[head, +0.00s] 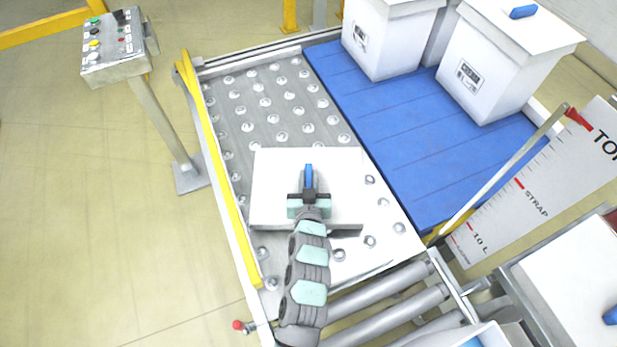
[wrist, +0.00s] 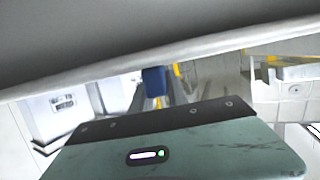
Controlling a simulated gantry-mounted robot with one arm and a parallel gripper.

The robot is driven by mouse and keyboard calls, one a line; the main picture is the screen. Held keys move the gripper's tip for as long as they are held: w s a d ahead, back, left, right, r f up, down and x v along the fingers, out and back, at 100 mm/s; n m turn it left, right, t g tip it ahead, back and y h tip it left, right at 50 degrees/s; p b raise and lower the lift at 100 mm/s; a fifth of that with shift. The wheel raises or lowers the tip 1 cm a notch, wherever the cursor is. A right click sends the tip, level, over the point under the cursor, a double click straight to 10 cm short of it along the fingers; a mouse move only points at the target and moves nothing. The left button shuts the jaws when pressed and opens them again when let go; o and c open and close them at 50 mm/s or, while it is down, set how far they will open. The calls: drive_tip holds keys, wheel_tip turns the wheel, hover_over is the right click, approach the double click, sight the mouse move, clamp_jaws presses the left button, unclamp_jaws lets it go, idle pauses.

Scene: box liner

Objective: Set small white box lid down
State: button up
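The small white box lid (head: 275,180) is a flat white square with a blue handle (head: 308,172) on top. It is over the ball-transfer table in the head view. My gripper (head: 308,192) is at the handle, with its dark fingers appearing closed on it. A grey strip shows under the lid's near edge; whether the lid touches the balls I cannot tell. The fingertips are hidden there.
The ball-transfer table (head: 215,125) has a yellow rail (head: 210,150) on its left. Free balls lie behind the lid. White boxes (head: 490,70) stand on the blue conveyor (head: 400,130) at right. Rollers (head: 390,310) lie in front. A button panel (head: 115,45) stands at left.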

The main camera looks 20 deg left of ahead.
drive_tip(key=o, duration=0.5)
drive_tip(key=shift+c, duration=0.2)
drive_tip(key=shift+r, duration=0.3)
drive_tip(key=p+v, duration=0.2)
drive_tip(key=v, duration=0.8)
drive_tip(key=shift+s+d, duration=0.15)
drive_tip(key=shift+s, duration=0.25)
drive_tip(key=shift+s+d+r, duration=0.15)
drive_tip(key=shift+s+r, duration=0.1)
drive_tip(key=shift+s, duration=0.3)
